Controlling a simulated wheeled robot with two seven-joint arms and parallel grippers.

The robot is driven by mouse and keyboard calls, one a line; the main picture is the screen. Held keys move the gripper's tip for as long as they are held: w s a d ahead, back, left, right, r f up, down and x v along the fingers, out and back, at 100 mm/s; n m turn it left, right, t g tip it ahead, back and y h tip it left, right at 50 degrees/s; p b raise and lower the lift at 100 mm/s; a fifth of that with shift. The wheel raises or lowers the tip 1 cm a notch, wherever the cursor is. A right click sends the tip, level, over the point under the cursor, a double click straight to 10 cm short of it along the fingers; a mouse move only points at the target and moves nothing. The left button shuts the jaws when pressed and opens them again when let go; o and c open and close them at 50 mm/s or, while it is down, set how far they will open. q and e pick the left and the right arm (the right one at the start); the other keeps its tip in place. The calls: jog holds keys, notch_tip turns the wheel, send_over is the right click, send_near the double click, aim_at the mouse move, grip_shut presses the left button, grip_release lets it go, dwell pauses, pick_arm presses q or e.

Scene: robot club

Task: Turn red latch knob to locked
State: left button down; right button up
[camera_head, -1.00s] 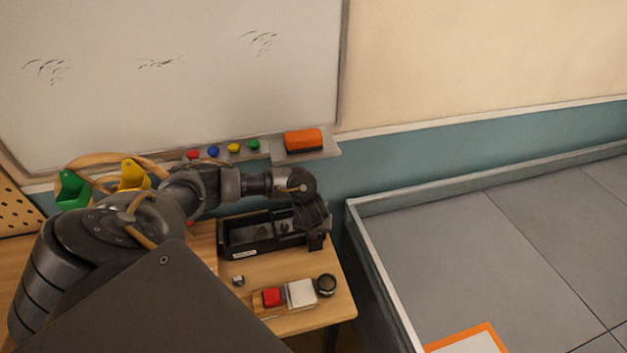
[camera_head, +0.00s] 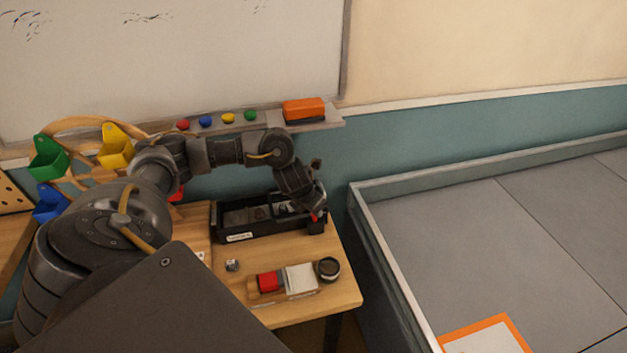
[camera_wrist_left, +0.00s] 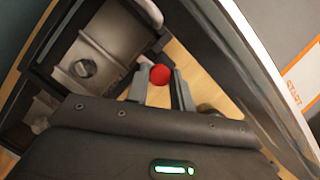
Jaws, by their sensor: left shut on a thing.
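The red latch knob (camera_wrist_left: 159,74) shows between the two fingertips of my left gripper (camera_wrist_left: 160,86) in the left wrist view. The gripper is shut on it. In the head view the left gripper (camera_head: 315,214) points down at the right end of a black open box (camera_head: 262,231), and a small piece of red shows there. The knob's mount and any lock marking are hidden by the gripper, so I cannot tell its turned position. My right gripper is not in view.
The box stands on a wooden table (camera_head: 335,290). In front of it lie a tray with a red block (camera_head: 269,282) and a white block (camera_head: 300,279), a dark round jar (camera_head: 329,269) and a small cube (camera_head: 232,265). A walled grey arena (camera_head: 480,240) lies to the right.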

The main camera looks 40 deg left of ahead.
pick_arm(q)
jog(key=shift+m+b, duration=0.5)
jog(key=shift+b, duration=0.05)
jog(key=c, duration=1.2)
grip_release()
jog(key=v, duration=1)
jog(key=shift+a+r+p, duration=0.25)
jog(key=shift+r+p, duration=0.15)
jog(key=shift+p, duration=0.05)
